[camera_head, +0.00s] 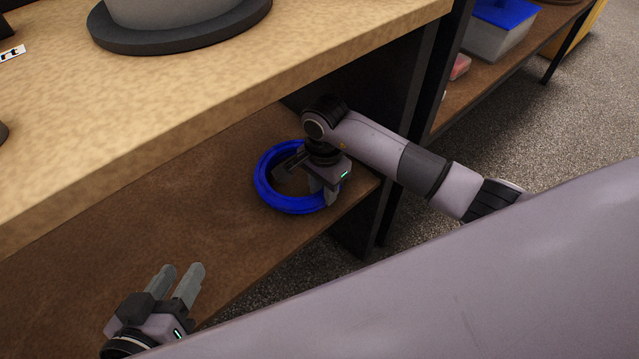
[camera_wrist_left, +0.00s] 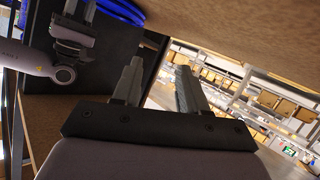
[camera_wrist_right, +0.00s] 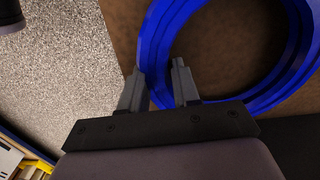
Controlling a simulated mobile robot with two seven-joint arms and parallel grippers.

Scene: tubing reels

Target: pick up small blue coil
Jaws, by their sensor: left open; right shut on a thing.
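The small blue coil (camera_head: 274,203) is a ring lying on the brown lower shelf (camera_head: 185,205), near its right end. My right gripper (camera_head: 322,190) reaches down over the coil's right side and is shut on its band. In the right wrist view the coil (camera_wrist_right: 255,98) passes between the fingers of my right gripper (camera_wrist_right: 160,82). My left gripper (camera_head: 186,278) is open and empty, at the lower left by the shelf's front edge. In the left wrist view, my left gripper (camera_wrist_left: 160,78) has nothing between its fingers, and part of the coil (camera_wrist_left: 122,10) shows at the top.
A light wooden upper board (camera_head: 180,110) overhangs the lower shelf and bears a grey round object (camera_head: 180,20). A dark upright panel (camera_head: 385,95) stands right of the coil. A grey bin with a blue lid (camera_head: 495,35) sits on another shelf. Speckled floor (camera_head: 520,120) is clear at right.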

